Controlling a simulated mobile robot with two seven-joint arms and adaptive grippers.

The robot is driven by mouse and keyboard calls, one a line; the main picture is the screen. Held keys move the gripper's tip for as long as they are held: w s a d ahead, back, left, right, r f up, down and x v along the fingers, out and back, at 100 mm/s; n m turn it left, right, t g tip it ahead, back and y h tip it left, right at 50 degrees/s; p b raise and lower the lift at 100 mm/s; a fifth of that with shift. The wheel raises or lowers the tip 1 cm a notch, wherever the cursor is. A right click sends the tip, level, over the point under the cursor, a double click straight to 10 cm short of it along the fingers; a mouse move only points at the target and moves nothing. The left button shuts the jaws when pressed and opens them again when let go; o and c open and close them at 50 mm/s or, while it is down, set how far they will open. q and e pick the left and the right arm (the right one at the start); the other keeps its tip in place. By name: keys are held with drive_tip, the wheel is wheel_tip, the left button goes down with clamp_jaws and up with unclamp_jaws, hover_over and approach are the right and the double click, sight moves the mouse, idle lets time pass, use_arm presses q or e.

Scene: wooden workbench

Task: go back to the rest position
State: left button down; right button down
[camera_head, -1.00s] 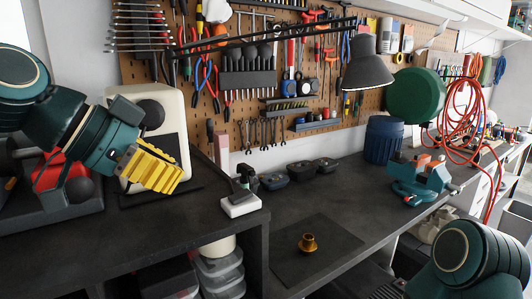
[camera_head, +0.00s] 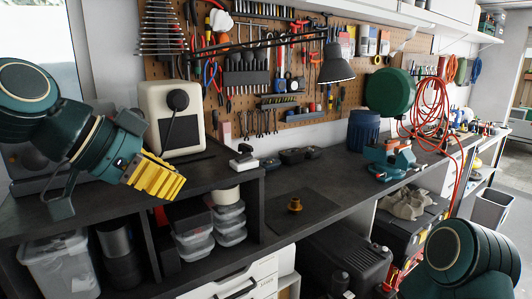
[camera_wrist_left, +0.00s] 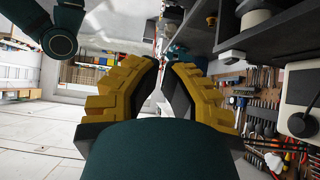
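My left gripper (camera_head: 155,178) has yellow ribbed fingers and hangs in the air at the left, in front of the cream machine and near the left bench top's front edge. In the left wrist view its two fingers (camera_wrist_left: 164,75) stand apart with background showing between them, and nothing is held there. My right arm shows only as a dark green rounded link at the lower right of the head view. The right gripper is out of view.
The cream machine (camera_head: 174,119) stands behind the left gripper. A brass-coloured part (camera_head: 295,204) sits on a dark mat (camera_head: 313,213). A teal vise (camera_head: 388,159), a blue bin (camera_head: 362,131) and a lamp (camera_head: 336,66) stand farther right. Bare bench top lies around the mat.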

use_arm(q)
drive_tip(key=w+d+f+n+y, duration=0.1)
drive_tip(key=w+f+n, duration=0.1)
drive_tip(key=w+f, duration=0.35)
drive_tip(key=w+d+f+n+y, duration=0.1)
drive_tip(key=w+f, duration=0.2)
drive_tip(key=f, duration=0.5)
wheel_tip(320, 180, down, 22)
drive_tip(key=w+d+n+g+y, duration=0.1)
drive_tip(key=w+n+g, duration=0.1)
drive_tip(key=n, duration=0.2)
drive_tip(key=s+f+n+g, duration=0.1)
drive_tip(key=s+f+n, duration=0.1)
drive_tip(key=s+f, duration=0.6)
drive_tip(key=s+d+f+n+g+y, duration=0.1)
drive_tip(key=s+f+n, duration=0.2)
drive_tip(key=s+f, duration=0.5)
wheel_tip(320, 180, down, 8)
drive_tip(key=shift+s+r, duration=0.25)
drive_tip(key=shift+s, duration=0.05)
drive_tip(key=shift+d, duration=0.1)
